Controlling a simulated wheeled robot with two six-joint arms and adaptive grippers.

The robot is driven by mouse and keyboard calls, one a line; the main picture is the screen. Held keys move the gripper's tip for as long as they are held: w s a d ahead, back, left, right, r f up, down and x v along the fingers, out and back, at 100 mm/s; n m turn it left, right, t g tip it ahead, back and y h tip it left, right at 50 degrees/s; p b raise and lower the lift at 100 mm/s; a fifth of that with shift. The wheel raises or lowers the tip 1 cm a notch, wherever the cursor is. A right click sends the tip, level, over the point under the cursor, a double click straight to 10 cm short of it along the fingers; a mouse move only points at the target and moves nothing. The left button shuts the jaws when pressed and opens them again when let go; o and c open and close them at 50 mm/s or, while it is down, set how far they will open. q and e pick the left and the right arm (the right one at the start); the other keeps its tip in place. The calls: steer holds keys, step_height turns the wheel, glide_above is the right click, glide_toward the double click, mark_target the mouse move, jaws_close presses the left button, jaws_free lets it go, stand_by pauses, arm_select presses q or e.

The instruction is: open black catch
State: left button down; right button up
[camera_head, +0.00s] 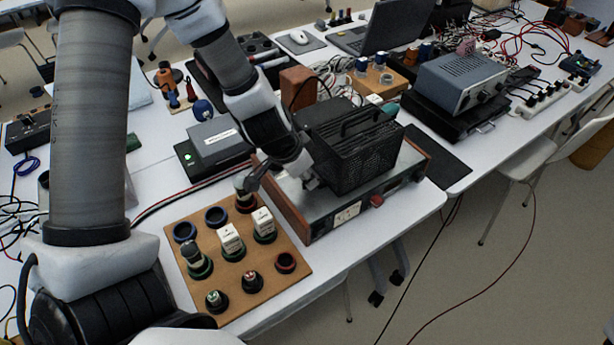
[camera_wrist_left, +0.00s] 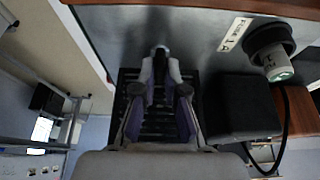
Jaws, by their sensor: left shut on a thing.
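A black slotted cage (camera_head: 352,150) with a handle on top stands on a grey amplifier (camera_head: 375,198) with wooden ends. My left gripper (camera_head: 312,184) is low at the cage's left front, close to the amplifier's top. In the left wrist view its fingers (camera_wrist_left: 161,52) meet at their tips, with the black slats (camera_wrist_left: 160,120) below them. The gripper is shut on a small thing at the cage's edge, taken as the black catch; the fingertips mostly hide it. The cage looks closed. My right gripper is not in view.
A wooden board (camera_head: 280,268) with coloured rings and several small parts lies in front at the left. A grey box (camera_head: 215,140) stands behind it. A grey instrument (camera_head: 460,78) and a laptop (camera_head: 375,30) are further back. The dark mat (camera_head: 438,160) right of the amplifier is clear.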

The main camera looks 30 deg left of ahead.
arm_select(q)
steer(key=shift+f+n, duration=0.1)
steer(key=shift+n, duration=0.3)
steer(key=shift+s+d+n+y, duration=0.1)
steer(key=shift+n+y, duration=0.3)
steer(key=shift+n, duration=0.2)
steer(key=shift+n+y, duration=0.5)
steer(key=shift+n, duration=0.7)
steer(key=n+y, duration=0.1)
steer(key=n, duration=0.1)
steer(key=shift+d+n+p, duration=0.1)
steer(key=shift+n+p, duration=0.3)
steer(key=shift+r+n+y+p, duration=0.2)
steer(key=shift+n+y+p, duration=0.2)
steer(key=shift+n+p, duration=0.4)
steer(key=n+g+y+p, duration=0.1)
steer(key=n+p, duration=0.2)
steer(key=p, duration=0.2)
steer(key=n+g+y+p, duration=0.1)
steer(key=n+p, duration=0.3)
steer(key=p, duration=0.2)
steer(key=shift+d+r, duration=0.1)
steer(key=shift+d, duration=0.05)
steer(key=shift+f+n+p, duration=0.3)
steer(key=shift+n+p, duration=0.5)
steer(key=shift+p, duration=0.25)
